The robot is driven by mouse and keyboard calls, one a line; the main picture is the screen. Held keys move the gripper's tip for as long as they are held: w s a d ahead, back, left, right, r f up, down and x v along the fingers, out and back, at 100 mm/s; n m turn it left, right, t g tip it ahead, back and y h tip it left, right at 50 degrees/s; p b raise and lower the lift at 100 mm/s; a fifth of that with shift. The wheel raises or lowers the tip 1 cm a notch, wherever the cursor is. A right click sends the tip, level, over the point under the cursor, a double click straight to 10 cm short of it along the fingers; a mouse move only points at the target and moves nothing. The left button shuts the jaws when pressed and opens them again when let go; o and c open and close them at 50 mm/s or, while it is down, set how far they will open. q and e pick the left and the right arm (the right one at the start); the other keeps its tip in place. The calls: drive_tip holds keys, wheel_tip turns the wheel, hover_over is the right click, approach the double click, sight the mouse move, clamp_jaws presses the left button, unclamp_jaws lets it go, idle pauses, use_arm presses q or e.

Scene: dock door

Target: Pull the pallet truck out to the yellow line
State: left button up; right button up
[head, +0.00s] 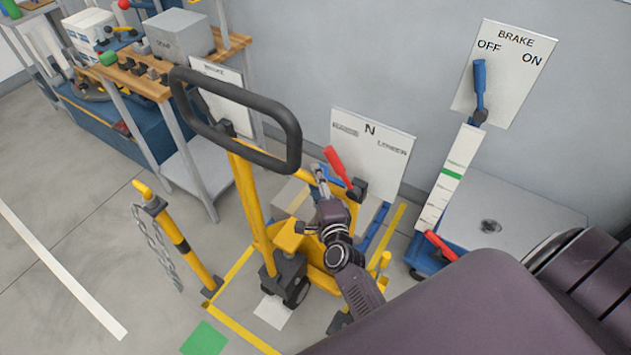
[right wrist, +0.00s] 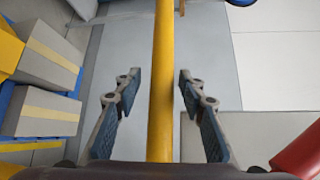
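The yellow pallet truck (head: 248,195) stands in the middle of the head view, its black loop handle (head: 285,112) raised at the top of its yellow shaft. My right gripper (head: 319,178) is beside the truck, near a yellow bar. In the right wrist view the yellow bar (right wrist: 163,75) runs between the two open fingers, with a gap on both sides. Yellow floor lines show around the truck, including one in front of it (head: 240,329). A red lever (head: 337,165) with a sign marked N is close to my right gripper. My left gripper is out of view.
A yellow post with a chain (head: 181,245) stands left of the truck. A workbench (head: 148,82) with boxes is at upper left. A BRAKE board with a blue lever (head: 480,85) is at right. Boxes (right wrist: 47,112) stand left in the wrist view.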

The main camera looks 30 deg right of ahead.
clamp_jaws()
idle(0.5)
